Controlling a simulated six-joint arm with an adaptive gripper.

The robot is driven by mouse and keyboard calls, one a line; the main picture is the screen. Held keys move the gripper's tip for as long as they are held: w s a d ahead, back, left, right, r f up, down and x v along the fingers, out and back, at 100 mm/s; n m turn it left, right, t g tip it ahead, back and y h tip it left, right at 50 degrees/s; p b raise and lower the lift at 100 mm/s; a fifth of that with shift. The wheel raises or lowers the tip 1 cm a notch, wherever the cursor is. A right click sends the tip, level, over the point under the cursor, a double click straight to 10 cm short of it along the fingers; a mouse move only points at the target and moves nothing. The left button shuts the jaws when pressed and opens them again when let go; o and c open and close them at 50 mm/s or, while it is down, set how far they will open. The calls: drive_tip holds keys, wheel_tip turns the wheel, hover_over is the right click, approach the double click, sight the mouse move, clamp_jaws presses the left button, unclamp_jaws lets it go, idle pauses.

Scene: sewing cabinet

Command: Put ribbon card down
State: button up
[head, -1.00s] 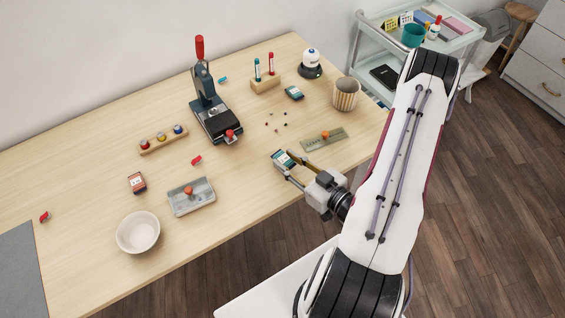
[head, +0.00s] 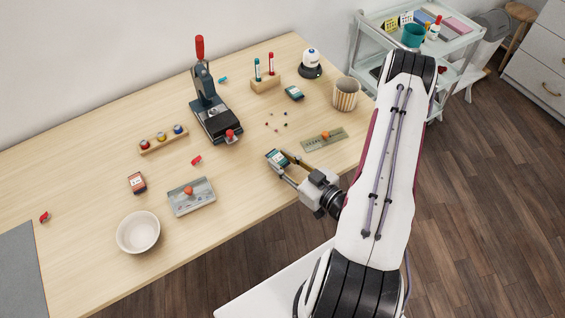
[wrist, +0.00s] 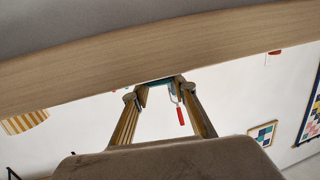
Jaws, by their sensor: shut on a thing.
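The ribbon card (head: 277,157) is a small dark teal card with a white label. My gripper (head: 282,163) is shut on it, near the front right part of the table, with one finger at each side. In the wrist view, a thin teal edge of the card (wrist: 160,81) shows between the fingertips (wrist: 159,88). Whether the card touches the table or hangs just above it, I cannot tell.
The table (head: 235,190) is bare around the card. A press (head: 215,118) stands farther back.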

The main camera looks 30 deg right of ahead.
sight(302, 180)
drive_tip(key=shift+f, duration=0.6)
drive_tip(key=shift+f, duration=0.2)
drive_tip(key=o, duration=0.8)
drive_tip(key=shift+s, duration=0.15)
drive_tip(key=shift+f+v, duration=0.2)
drive_tip(key=shift+v, duration=3.6)
drive_tip(key=shift+o, duration=0.4)
drive_tip(key=shift+d, duration=0.15)
